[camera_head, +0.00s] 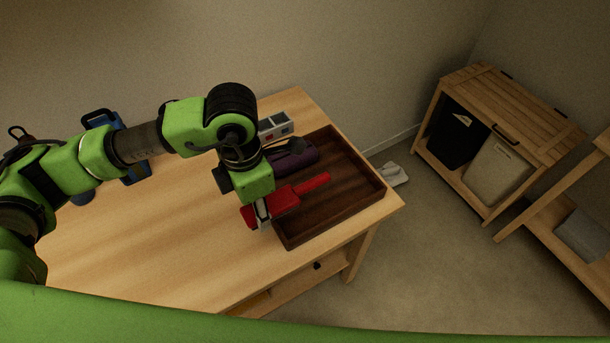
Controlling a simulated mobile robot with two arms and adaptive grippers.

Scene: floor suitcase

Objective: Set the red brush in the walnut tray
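The red brush (287,199) has a wide head toward the left and a narrow handle pointing to the upper right. The walnut tray (334,223) is a dark, shallow box at the right end of the wooden table. My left gripper (262,214) points down by the tray's left wall and appears shut on the brush's head. The brush's handle reaches over the tray's inside. I cannot tell whether the brush touches the tray. My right gripper is out of view.
A purple object (295,155) lies in the tray's far left part. A small grey box (273,127) stands behind the tray. Blue items (133,163) are partly hidden behind my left arm. The table's front left is bare. A wooden cabinet (510,115) with bins stands at right.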

